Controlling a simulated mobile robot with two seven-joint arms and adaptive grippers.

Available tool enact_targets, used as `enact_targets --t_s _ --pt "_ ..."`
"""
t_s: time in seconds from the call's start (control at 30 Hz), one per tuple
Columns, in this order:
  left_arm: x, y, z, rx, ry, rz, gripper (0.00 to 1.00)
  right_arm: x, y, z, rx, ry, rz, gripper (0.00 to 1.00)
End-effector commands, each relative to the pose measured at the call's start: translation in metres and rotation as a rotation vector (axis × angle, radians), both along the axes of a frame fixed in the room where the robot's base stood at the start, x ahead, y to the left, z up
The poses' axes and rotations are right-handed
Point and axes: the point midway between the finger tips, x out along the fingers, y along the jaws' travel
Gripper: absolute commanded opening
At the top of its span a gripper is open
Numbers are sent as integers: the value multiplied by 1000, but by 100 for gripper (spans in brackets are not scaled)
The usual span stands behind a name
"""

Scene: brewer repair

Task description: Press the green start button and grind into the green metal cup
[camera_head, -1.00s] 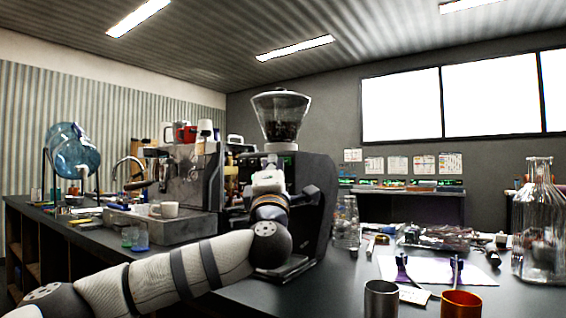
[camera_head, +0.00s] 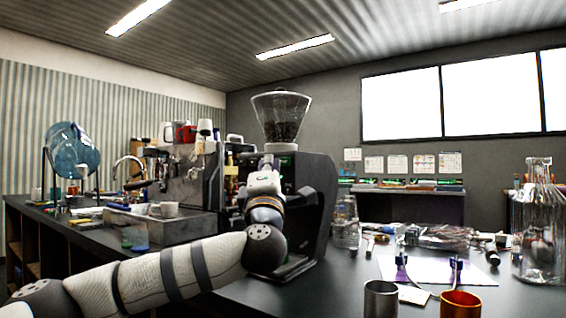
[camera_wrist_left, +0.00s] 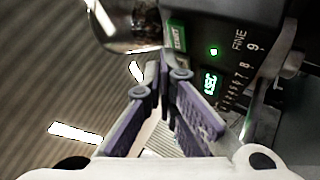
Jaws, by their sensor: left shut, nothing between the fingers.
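The black grinder (camera_head: 316,180) with a clear hopper of beans (camera_head: 281,118) stands at the middle of the head view. My left gripper (camera_head: 268,160) is at its front, partly hidden by my own wrist. In the left wrist view the gripper (camera_wrist_left: 166,66) is shut and empty, its tips close to a green rectangular button (camera_wrist_left: 177,37) on the grinder's face. Whether they touch it, I cannot tell. A lit green seconds display (camera_wrist_left: 211,83) and a small green light (camera_wrist_left: 213,50) show beside it. I see no green metal cup; my arm hides the grinder's lower front.
A grey metal cup (camera_head: 381,300) and a copper-orange cup (camera_head: 461,304) stand at the near table edge. A glass flask (camera_head: 538,235) stands at right. An espresso machine (camera_head: 188,177) is left of the grinder. Loose parts lie on the right of the table.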

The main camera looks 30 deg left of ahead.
Motion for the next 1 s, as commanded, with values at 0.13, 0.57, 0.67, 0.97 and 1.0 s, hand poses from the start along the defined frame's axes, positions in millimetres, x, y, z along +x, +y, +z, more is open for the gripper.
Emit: enact_targets --t_s 0.13,0.57,0.67,0.97,1.0 --pt "-9 1 2 1 -2 -1 0 1 0 2 0 -4 0 40" --pt "-48 4 1 0 -1 0 0 6 0 9 0 -18 0 40" --pt "-50 4 0 0 0 0 0 6 0 9 0 -18 0 40" --pt "-50 4 0 0 0 0 0 6 0 8 0 -17 0 40" --pt "-50 4 0 0 0 0 0 6 0 8 0 -18 0 40"
